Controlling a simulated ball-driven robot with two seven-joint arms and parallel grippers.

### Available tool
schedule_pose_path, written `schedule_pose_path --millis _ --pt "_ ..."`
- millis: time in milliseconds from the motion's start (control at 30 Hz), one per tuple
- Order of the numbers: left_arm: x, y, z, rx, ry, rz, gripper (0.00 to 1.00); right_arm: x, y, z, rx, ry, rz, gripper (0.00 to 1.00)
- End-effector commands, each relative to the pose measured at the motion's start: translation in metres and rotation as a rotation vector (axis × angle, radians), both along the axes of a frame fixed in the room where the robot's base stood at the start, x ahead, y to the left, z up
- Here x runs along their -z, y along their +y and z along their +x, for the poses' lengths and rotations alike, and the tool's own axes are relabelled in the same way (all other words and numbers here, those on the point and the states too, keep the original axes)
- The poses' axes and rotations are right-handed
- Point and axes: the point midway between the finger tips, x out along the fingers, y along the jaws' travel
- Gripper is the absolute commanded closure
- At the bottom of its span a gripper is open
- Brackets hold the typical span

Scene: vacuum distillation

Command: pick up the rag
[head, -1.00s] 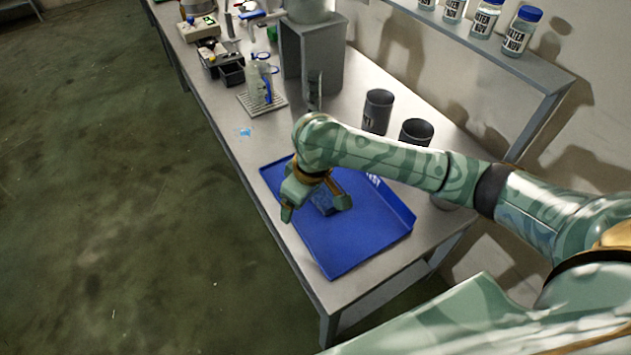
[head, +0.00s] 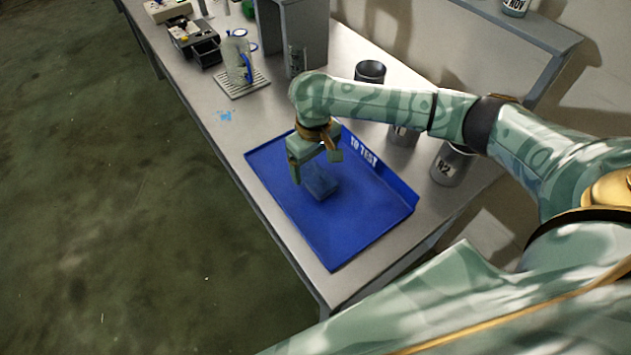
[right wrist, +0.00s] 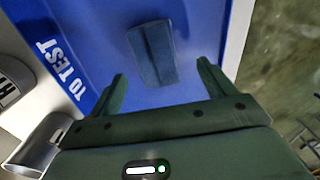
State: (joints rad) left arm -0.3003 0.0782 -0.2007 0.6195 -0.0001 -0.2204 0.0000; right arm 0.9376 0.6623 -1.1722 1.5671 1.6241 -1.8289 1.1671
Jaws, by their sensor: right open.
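The rag looks like a dark blue folded cloth (head: 320,184) lying in the blue tray (head: 345,232). It also shows in the right wrist view (right wrist: 152,52), flat on the tray floor with a crease along it. My right gripper (head: 316,169) is open and empty above the tray, pointing down, just beyond and above the rag. In the right wrist view its two fingers (right wrist: 161,72) are spread wide, with the rag ahead between their tips, apart from them. My left gripper is not in view.
The tray has raised walls and a "TO TEST" label. Dark metal cups (head: 370,72) and a cup marked R2 (head: 452,165) stand behind it. A light blue patch (head: 226,116) lies on the table, near a jug (head: 237,62) on a rack. A shelf (head: 520,28) overhangs the right.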

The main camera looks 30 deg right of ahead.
Motion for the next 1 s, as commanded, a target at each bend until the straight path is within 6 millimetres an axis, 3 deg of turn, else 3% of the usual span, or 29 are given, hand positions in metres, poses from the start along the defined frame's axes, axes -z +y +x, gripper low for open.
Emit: schedule_pose_path --millis 300,533,567,733,1000 --pt "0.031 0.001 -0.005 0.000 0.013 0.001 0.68 0.050 -0.006 0.000 -0.001 0.004 -0.001 0.18" --pt "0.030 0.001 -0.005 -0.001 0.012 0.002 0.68 0.050 -0.006 0.000 -0.002 -0.001 -0.001 0.18" --pt "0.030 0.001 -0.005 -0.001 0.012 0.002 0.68 0.050 -0.006 0.000 -0.002 -0.001 -0.001 0.21" --pt "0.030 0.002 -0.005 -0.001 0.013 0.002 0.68 0.050 -0.006 0.000 -0.002 -0.001 -0.001 0.67" --pt "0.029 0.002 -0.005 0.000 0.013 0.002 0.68 0.049 -0.006 0.000 -0.002 -0.001 -0.001 0.67"
